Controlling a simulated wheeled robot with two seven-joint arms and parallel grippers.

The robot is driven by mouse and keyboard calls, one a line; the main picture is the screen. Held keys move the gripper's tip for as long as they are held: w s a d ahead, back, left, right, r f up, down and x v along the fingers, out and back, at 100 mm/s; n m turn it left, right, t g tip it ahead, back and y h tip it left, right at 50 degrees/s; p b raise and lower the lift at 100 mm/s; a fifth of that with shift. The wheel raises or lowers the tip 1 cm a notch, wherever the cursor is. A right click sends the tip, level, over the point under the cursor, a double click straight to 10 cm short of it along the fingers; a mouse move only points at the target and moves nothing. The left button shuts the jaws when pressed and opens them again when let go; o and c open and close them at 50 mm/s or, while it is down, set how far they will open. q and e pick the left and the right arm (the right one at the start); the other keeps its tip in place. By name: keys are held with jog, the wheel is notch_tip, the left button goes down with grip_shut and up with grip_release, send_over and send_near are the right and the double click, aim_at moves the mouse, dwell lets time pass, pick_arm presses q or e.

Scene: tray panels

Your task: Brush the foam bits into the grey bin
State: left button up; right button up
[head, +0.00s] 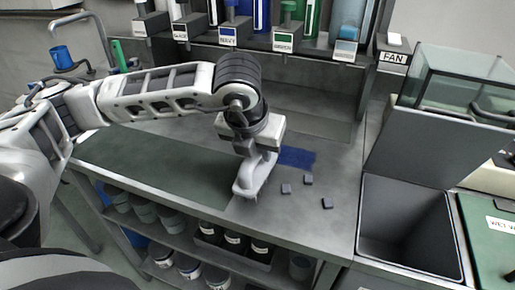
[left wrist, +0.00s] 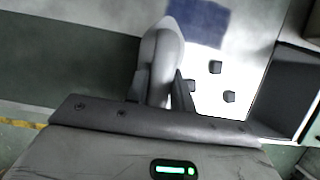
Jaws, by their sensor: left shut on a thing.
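Three small dark grey foam bits (head: 308,179) lie apart on the grey counter, and they also show in the left wrist view (left wrist: 229,97). The grey bin (head: 405,192) is open-topped and sits right of them beyond the counter edge; part of it shows in the left wrist view (left wrist: 262,92). My left gripper (head: 256,152) is shut on a pale grey brush (head: 248,181), which also shows between the fingers in the left wrist view (left wrist: 166,45). The brush is low over the counter, left of the bits; I cannot tell whether it touches. My right gripper is not in view.
A dark blue square (head: 297,157) lies on the counter behind the bits. A dark green mat (head: 160,168) covers the left part. A glass tank (head: 460,85) stands at the back right, and a green panel (head: 488,235) lies right of the bin. Labelled holders line the back.

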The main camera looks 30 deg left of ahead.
pick_arm(q)
jog(key=shift+f+b, duration=0.35)
jog(key=shift+b, duration=0.05)
jog(key=shift+r+b, duration=0.1)
jog(key=shift+b, duration=0.2)
dwell(0.8)
jog(key=shift+w+d+b, duration=0.55)
jog(key=shift+w+d, duration=0.25)
jog(key=shift+d, duration=2.6)
jog(key=shift+w+d+b, duration=0.55)
jog(key=shift+w+d, duration=0.3)
jog(key=shift+d, duration=2.55)
jog(key=shift+w+d+b, duration=0.55)
jog(key=shift+w+d, duration=0.25)
jog(key=shift+d, duration=2.6)
jog(key=shift+r+p, duration=2)
jog(key=shift+r, duration=2.7)
grip_shut()
